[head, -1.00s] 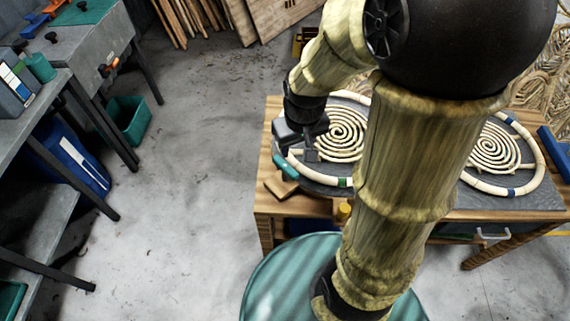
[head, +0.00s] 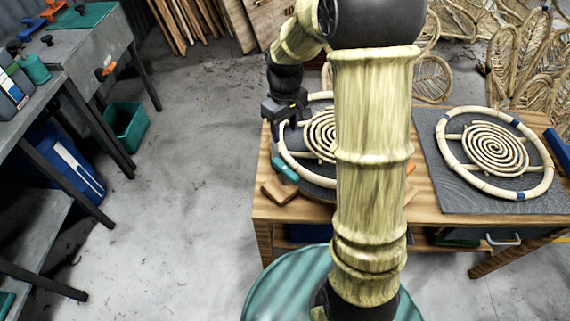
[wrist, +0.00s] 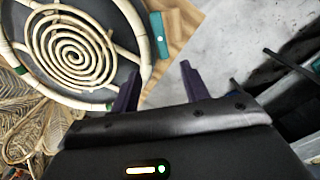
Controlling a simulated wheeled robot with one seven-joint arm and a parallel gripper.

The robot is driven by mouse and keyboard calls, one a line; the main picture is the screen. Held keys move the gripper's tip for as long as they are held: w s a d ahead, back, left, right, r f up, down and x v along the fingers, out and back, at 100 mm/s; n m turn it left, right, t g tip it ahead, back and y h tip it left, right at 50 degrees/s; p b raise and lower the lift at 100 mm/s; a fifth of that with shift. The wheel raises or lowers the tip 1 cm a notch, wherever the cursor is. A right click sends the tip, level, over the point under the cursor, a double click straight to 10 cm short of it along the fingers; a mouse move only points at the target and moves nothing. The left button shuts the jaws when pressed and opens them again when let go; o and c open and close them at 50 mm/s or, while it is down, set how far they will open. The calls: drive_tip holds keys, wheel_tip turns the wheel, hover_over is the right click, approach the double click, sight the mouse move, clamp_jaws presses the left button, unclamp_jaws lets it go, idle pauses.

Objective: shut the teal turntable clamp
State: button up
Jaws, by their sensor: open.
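The teal clamp (head: 284,170) is at the left front edge of the round turntable, beside a pale rattan ring (head: 286,152) with a spiral inside. In the wrist view the teal clamp (wrist: 158,35) is a short bar with a pale dot, just outside the ring (wrist: 143,40). I cannot tell whether its lever is up or down. My gripper (head: 283,122) is above the turntable's left edge, behind the clamp in the head view. Its two dark fingers (wrist: 161,78) are apart with nothing between them, clear of the clamp. My arm hides the turntable's right part.
The wooden table (head: 428,202) carries a second rattan ring (head: 470,187) on a dark mat at the right. A small wooden block (head: 277,190) lies at the table's front left corner. An orange piece (head: 410,167) shows beside my arm.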

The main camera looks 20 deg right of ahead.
sight(285, 167)
wheel_tip(285, 167, down, 16)
drive_tip(key=shift+f+p, duration=0.15)
drive_tip(key=shift+p, duration=0.25)
drive_tip(key=shift+c, duration=0.4)
drive_tip(key=c, duration=0.9)
